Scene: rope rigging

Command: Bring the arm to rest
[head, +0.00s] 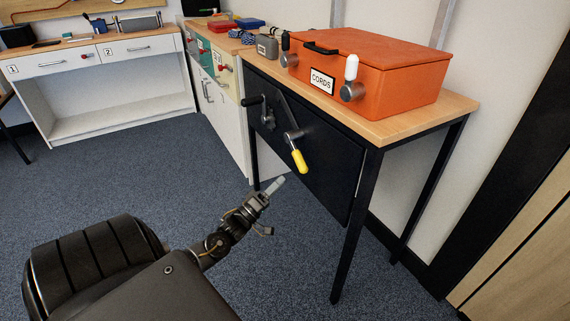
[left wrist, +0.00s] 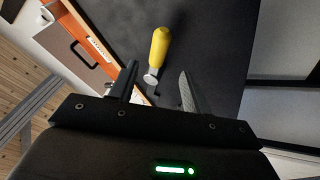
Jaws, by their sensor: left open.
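My left gripper (head: 275,206) is in the lower middle of the head view, in front of the small table and below its dark panel. Its fingers are spread with nothing between them. In the left wrist view the two fingers (left wrist: 158,80) stand apart, and the yellow handle (left wrist: 160,46) shows beyond the gap, not gripped. In the head view the yellow handle (head: 299,161) hangs tilted downward from a metal lever on the dark panel (head: 330,157), apart from the gripper. My right gripper is not in view.
An orange box (head: 403,95) labelled CORDS stands on the wooden-topped table (head: 398,126). A black crank handle (head: 254,100) sticks out left of the yellow one. Table legs (head: 348,235) stand to the right. A white drawer bench (head: 110,62) is far left. Blue carpet between is clear.

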